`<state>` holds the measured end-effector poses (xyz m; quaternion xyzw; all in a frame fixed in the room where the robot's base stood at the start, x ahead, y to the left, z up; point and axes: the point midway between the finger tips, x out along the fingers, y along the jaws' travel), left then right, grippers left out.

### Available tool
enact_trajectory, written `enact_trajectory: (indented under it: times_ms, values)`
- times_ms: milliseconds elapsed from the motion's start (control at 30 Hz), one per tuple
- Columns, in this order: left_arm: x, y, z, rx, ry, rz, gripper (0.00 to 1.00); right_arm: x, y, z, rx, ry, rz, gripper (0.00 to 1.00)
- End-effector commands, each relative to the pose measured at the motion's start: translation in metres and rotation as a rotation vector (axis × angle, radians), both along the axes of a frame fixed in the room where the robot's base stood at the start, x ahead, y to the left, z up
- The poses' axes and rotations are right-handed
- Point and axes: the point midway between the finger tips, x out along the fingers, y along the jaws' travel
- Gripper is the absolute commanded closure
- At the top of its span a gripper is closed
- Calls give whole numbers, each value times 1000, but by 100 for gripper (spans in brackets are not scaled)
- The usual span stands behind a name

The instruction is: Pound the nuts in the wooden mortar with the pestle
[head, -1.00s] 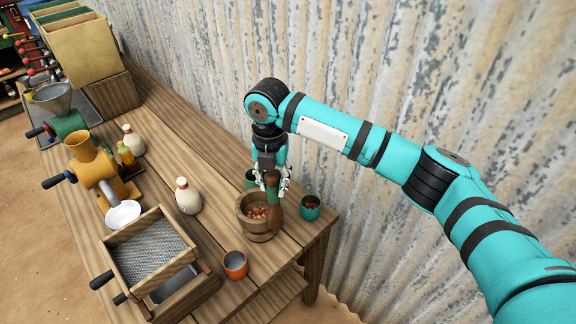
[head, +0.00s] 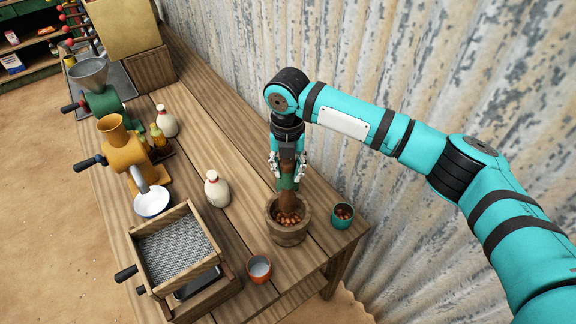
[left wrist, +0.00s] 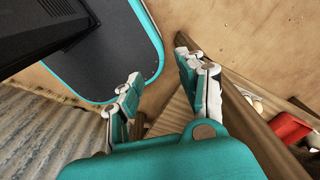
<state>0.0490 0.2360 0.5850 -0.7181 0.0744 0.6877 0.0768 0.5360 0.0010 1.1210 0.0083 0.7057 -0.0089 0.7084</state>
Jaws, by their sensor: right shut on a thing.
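The wooden mortar (head: 288,237) stands near the front right end of the wooden table in the head view, with brown nuts (head: 291,218) inside. My right gripper (head: 288,168) is shut on the brown pestle (head: 287,202), which has a green band, and holds it nearly upright above the mortar's middle. The pestle's lower end is inside the mortar opening, at the nuts; whether it presses on them I cannot tell. The fingers partly hide the pestle's upper part. My left gripper (left wrist: 163,85) shows in the left wrist view, open and empty, away from the mortar.
A teal cup (head: 343,217) with nuts stands right of the mortar, and an orange cup (head: 259,271) to its front left. A white bottle (head: 216,190), a sieve box (head: 178,253) and a yellow grinder (head: 122,157) stand further left. The corrugated wall (head: 450,70) rises behind the table.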

Motion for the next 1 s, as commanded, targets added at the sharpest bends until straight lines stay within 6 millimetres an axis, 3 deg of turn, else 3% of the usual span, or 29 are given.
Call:
enact_trajectory:
  times_ms: [100, 300, 367, 467, 733, 1000]
  values:
    - [11, 0, -16, -1, -15, 0, 60, 1, 0, -16, 0, -2, -1, 100]
    - [54, -4, -18, -8, -82, -1, 60, 0, 0, -34, 0, 0, -1, 100]
    - [59, -4, -20, -8, -88, -1, 60, 0, 0, -40, 0, 0, -1, 100]
    - [56, -3, -24, -7, -82, -1, 60, 0, 0, -49, 1, 1, -1, 100]
    - [24, 0, -30, -2, -35, -1, 60, 1, 0, -59, 1, -1, -1, 100]
    - [28, 0, -30, -2, -41, -1, 60, 1, 0, -58, 1, 0, -1, 100]
